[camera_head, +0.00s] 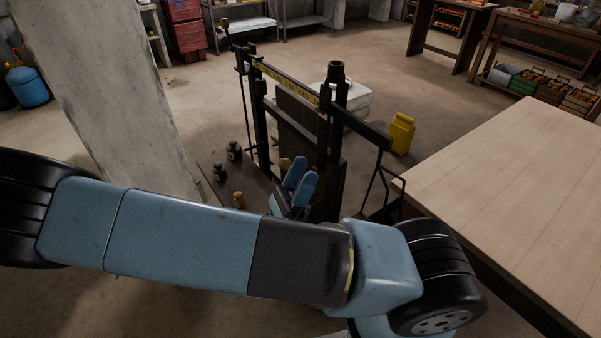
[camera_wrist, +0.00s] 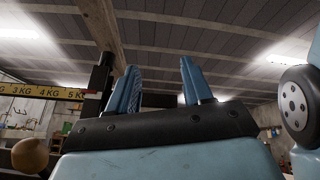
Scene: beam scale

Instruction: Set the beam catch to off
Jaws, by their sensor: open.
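The dark beam scale (camera_head: 335,170) stands on the floor in the middle of the head view, its beam sloping from upper left to lower right. A yellow strip with kg marks (camera_head: 285,80) runs along the beam; it also shows in the wrist view (camera_wrist: 40,93). A round wooden knob (camera_wrist: 30,156) is at lower left in the wrist view, beside my gripper; a knob (camera_head: 285,163) shows by the fingers in the head view. I cannot tell which part is the beam catch or its setting. My gripper (camera_head: 299,182) is open and empty, fingers upward (camera_wrist: 161,88), in front of the scale frame.
Dark weights (camera_head: 234,151) and a wooden-topped piece (camera_head: 239,200) stand on the scale's left platform. A concrete pillar (camera_head: 105,90) is at left, a wooden table (camera_head: 510,180) at right. A yellow can (camera_head: 401,133) stands behind. My arm hides the scale's lower front.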

